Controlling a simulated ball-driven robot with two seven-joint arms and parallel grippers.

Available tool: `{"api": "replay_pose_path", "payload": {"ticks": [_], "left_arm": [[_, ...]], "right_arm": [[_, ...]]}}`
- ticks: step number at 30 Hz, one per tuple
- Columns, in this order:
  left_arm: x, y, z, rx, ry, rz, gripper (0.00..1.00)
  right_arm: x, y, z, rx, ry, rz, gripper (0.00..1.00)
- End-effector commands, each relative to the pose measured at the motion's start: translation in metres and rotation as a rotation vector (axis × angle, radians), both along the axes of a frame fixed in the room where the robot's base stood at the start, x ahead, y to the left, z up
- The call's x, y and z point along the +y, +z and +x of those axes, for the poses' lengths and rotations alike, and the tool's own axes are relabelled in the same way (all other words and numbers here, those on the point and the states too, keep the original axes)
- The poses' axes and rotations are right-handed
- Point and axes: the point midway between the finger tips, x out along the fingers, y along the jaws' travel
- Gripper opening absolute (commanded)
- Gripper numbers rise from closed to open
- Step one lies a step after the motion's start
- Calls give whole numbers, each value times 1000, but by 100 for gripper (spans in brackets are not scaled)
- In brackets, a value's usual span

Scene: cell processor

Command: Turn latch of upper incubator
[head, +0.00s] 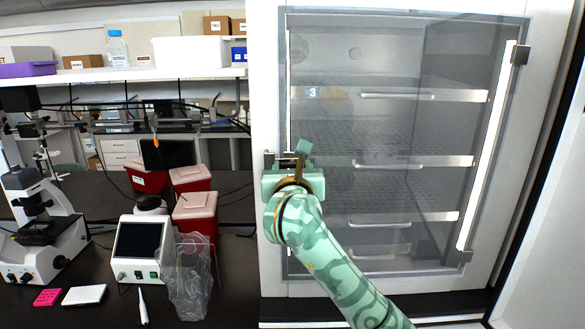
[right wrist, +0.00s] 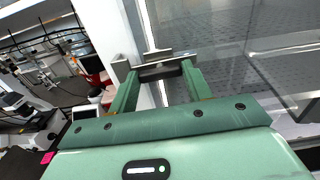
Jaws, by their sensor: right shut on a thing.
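The upper incubator's glass inner door (head: 390,130) is closed, with wire shelves behind it. The latch (head: 270,160) is on the left edge of the door frame. My right gripper (head: 287,160) is at the latch and hides part of it in the head view. In the right wrist view, the gripper (right wrist: 158,78) is shut on the dark latch handle (right wrist: 160,71), with a finger on each side. The latch's metal plate (right wrist: 159,54) shows just beyond the fingers. My left gripper is not in view.
A white outer door (head: 550,240) stands open at the right. A dark bench (head: 100,280) at the left holds a microscope (head: 40,225), a small white device (head: 139,250) and red bins (head: 195,215).

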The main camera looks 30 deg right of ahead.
Motion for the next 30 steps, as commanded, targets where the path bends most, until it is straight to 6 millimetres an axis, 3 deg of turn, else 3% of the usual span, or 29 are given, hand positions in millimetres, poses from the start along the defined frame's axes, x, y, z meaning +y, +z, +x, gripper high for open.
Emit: {"api": "replay_pose_path", "payload": {"ticks": [15,30], "left_arm": [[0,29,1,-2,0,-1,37],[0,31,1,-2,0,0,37]], "right_arm": [[1,2,0,200,1,-323,26],[1,0,1,446,0,-731,26]]}}
